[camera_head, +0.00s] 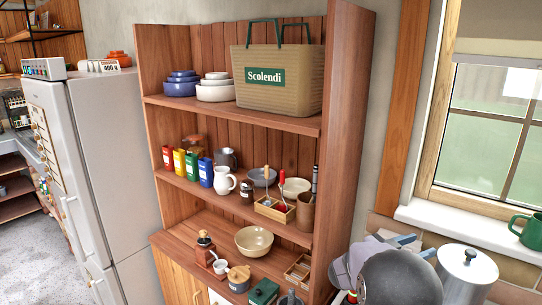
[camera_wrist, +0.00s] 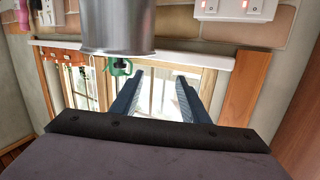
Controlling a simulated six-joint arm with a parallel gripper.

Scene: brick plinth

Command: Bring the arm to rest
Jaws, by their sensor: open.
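My gripper (camera_head: 416,246) is at the lower right of the head view, beside the tall wooden shelf and below the window. Most of it is hidden behind my grey arm. In the wrist view my gripper (camera_wrist: 160,80) shows two dark blue fingers standing apart. Nothing is between them; the window shows through the gap.
A lidded metal pot (camera_head: 467,268) stands close right of my arm. A green mug (camera_head: 531,232) sits on the windowsill (camera_head: 470,226). The wooden shelf (camera_head: 345,120) at left holds crockery, jars and a Scolendi basket (camera_head: 285,100). A fridge (camera_head: 105,150) stands further left.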

